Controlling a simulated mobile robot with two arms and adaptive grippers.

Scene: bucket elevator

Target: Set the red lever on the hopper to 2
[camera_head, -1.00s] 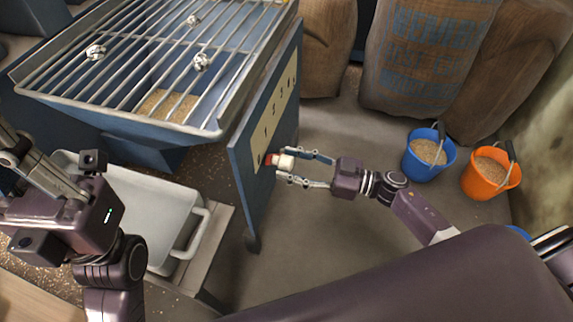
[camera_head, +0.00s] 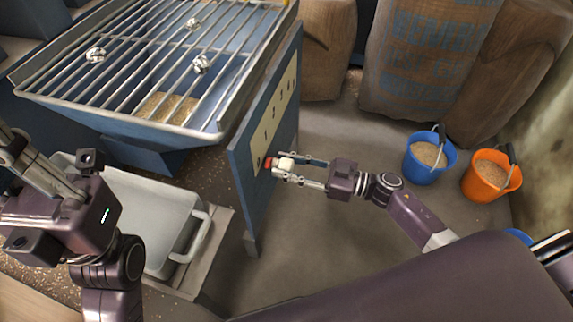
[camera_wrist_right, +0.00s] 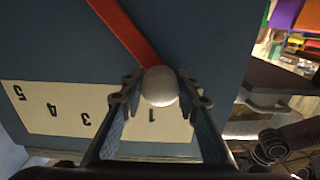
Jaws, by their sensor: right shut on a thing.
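The red lever (camera_head: 271,163) with a white knob sits on the blue side panel of the hopper (camera_head: 236,170), beside the low end of a cream number scale (camera_head: 276,115), near 0. My right gripper (camera_head: 284,170) is shut on the white knob. In the right wrist view the knob (camera_wrist_right: 159,86) is between the fingertips and the red lever bar (camera_wrist_right: 124,32) runs up and left from it. The scale (camera_wrist_right: 60,110) appears upside down there; 1, 3, 4 and 5 show, and a finger covers part of it. My left gripper (camera_head: 45,180) is at the left, its fingertips unclear.
A grey metal tray (camera_head: 150,205) stands below the hopper grate (camera_head: 150,60). A blue bucket (camera_head: 428,160) and an orange bucket (camera_head: 490,178), both with grain, stand at the right. Sacks (camera_head: 425,60) line the back.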

